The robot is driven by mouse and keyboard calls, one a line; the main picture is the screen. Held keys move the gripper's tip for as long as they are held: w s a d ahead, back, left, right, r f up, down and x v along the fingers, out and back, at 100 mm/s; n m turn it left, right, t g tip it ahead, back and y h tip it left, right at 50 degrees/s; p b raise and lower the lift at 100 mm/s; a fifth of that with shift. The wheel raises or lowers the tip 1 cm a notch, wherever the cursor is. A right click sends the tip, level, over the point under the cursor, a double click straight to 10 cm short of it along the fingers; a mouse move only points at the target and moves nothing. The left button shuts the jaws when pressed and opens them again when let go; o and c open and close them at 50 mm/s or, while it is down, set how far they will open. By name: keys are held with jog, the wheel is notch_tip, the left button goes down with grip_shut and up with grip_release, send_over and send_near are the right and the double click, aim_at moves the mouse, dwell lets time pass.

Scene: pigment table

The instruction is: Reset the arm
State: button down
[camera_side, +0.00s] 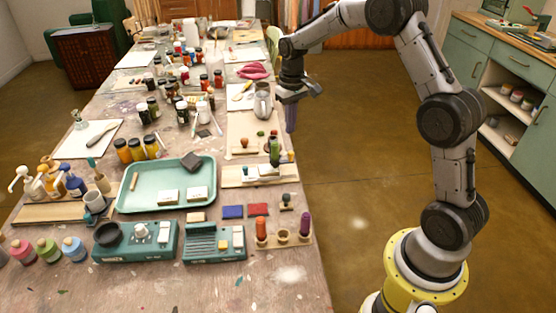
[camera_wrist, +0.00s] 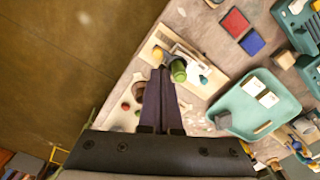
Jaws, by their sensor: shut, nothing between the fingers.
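My gripper (camera_side: 290,128) hangs pointing down at the right edge of the long table (camera_side: 290,290), with its dark fingers shut and nothing between them. In the wrist view the closed fingers of my gripper (camera_wrist: 160,72) reach over the table's edge towards a small board (camera_wrist: 158,45). A green-topped stamp (camera_wrist: 179,72) on that board shows close beside the fingertips. In the side view the green stamp (camera_side: 274,152) stands on the board, below and to the left of my gripper. My gripper appears to touch nothing.
A metal pitcher (camera_side: 262,102) stands on the table left of my gripper. A teal tray (camera_side: 128,206) holds white blocks and a dark block. Several paint jars crowd the far part of the table. Open floor (camera_side: 345,180) lies right of the table, before a green cabinet (camera_side: 535,135).

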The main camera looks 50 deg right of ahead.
jog(key=s+a+r+n+t, duration=0.1)
jog(key=s+a+r, duration=0.2)
jog(key=r, duration=0.3)
jog(key=s+a+r+t, duration=0.2)
jog(key=s+a+r, duration=0.15)
jog(key=r, duration=0.25)
jog(key=s+a+r+n+t, duration=0.1)
jog(key=s+a+r, duration=0.2)
jog(key=r, duration=0.3)
jog(key=s+a+r+t, duration=0.1)
jog(key=s+a+r, duration=0.15)
jog(key=s, duration=0.75)
jog(key=s+a+f, duration=0.1)
jog(key=s+f, duration=0.6)
jog(key=s, duration=0.2)
jog(key=shift+s+a+n, duration=0.3)
jog(key=shift+s+n, duration=0.05)
jog(key=shift+n, duration=0.05)
